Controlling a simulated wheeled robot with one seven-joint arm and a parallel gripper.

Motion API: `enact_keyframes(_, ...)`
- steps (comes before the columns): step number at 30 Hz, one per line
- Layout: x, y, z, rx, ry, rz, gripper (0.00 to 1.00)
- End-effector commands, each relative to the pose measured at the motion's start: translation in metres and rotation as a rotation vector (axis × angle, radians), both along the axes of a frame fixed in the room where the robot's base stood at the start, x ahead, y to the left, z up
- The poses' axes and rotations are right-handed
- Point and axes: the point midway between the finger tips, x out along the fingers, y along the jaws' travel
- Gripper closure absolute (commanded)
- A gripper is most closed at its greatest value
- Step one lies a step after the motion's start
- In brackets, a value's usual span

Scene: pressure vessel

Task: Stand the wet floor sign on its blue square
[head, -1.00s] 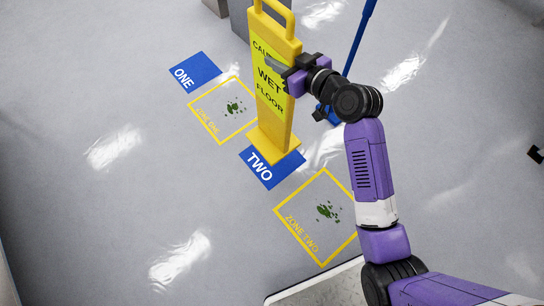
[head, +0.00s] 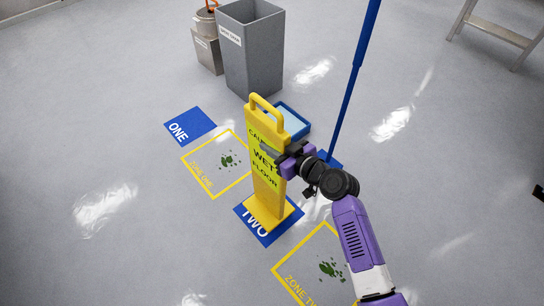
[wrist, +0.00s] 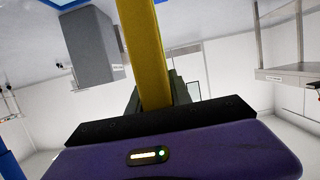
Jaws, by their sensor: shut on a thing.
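The yellow wet floor sign (head: 266,180) is upright in the head view, its handle at the top. Its base is over the blue square marked TWO (head: 269,239), covering the upper part of the lettering. Whether the base touches the floor I cannot tell. My gripper (head: 286,162) is shut on the sign's right edge, about mid-height. In the wrist view the sign's yellow edge (wrist: 146,55) runs down into my gripper; the fingertips are partly hidden. Another blue square, marked ONE (head: 190,126), lies bare at upper left.
Yellow outlined zones with green spills lie nearby: zone one (head: 203,186) left of the sign, zone two (head: 302,283) at lower right. Behind stand a grey bin (head: 250,55), a blue tray (head: 295,120) and a blue-handled mop (head: 352,88). Open floor lies left.

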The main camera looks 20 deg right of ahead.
Motion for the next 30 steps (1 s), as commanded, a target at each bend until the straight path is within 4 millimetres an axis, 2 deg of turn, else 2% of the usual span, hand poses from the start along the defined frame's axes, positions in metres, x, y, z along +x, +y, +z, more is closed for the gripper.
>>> enact_keyframes(5, 0.001, 0.000, -0.008, 0.002, -0.006, -0.001, 1.00)
enact_keyframes(12, 0.001, -0.001, -0.039, 0.001, -0.005, -0.002, 1.00)
enact_keyframes(25, 0.001, 0.000, -0.044, 0.000, -0.006, -0.002, 1.00)
enact_keyframes(26, 0.000, 0.000, -0.046, 0.000, -0.001, 0.000, 0.73)
enact_keyframes(29, 0.000, 0.000, -0.046, 0.000, 0.000, 0.000, 0.53)
enact_keyframes(30, 0.000, 0.000, -0.045, 0.000, 0.000, 0.000, 0.53)
